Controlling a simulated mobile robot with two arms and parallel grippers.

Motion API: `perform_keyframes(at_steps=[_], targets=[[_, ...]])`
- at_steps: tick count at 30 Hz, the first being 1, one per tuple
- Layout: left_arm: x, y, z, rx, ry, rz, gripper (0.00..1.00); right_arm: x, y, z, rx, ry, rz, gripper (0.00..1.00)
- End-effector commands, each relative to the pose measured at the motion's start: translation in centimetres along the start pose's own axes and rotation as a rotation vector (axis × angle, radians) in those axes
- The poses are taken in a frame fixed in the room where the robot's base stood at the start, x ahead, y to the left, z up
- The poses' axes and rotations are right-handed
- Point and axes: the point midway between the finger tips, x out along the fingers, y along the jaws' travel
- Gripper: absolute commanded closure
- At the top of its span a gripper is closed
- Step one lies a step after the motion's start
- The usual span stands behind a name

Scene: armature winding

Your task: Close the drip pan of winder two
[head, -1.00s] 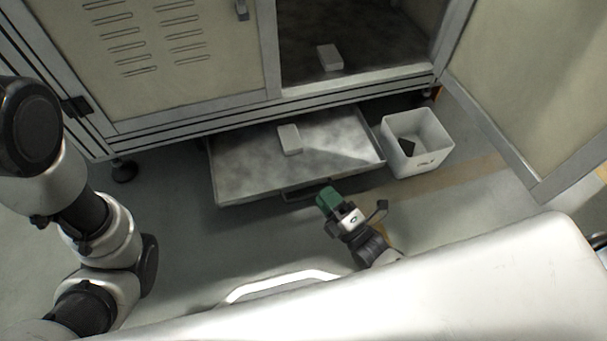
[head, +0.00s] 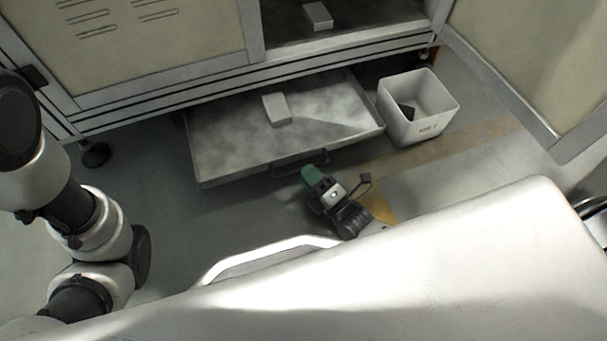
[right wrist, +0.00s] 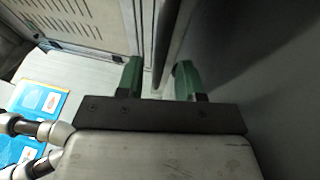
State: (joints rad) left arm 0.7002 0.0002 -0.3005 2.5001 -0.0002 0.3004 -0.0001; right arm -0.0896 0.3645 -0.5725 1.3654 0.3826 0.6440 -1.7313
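The drip pan (head: 225,148) is a shallow grey metal tray, pulled out from under the machine cabinet. Its dark bar handle (head: 300,160) is at the middle of its front edge. My right gripper (head: 313,173), with green fingers, is low in front of the pan, close to the right part of the handle. I cannot tell whether they touch. In the right wrist view the two green fingers (right wrist: 159,78) stand apart, with a narrow edge showing beyond the gap and nothing clearly gripped. My left arm shows at the left of the head view, but its gripper is out of frame.
A pale block (head: 277,109) lies in the pan; another (head: 318,15) lies inside the open cabinet. A white bin (head: 440,112) with a dark piece inside stands just right of the pan. An open cabinet door (head: 545,60) hangs at the right. Floor left of the pan is clear.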

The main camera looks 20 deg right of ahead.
Motion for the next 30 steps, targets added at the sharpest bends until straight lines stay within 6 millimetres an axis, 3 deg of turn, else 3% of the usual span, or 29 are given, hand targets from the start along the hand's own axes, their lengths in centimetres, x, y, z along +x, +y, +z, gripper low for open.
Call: perform_keyframes(at_steps=[6,15,23,30], targets=[[-1.2,0.3,-0.4,0.000,0.001,0.001,0.09,2.0,-0.1,0.0,0.001,-0.001,0.001,0.63],[-1.2,0.2,-0.4,0.000,0.001,0.001,0.09,2.2,0.1,0.0,0.001,-0.001,0.001,0.63],[-1.2,0.2,-0.4,0.000,0.000,0.001,0.09,2.2,0.1,0.0,0.001,-0.001,0.000,1.00],[-1.2,0.2,-0.4,0.000,0.000,0.000,0.09,2.2,0.1,0.0,0.001,-0.001,0.000,1.00]])
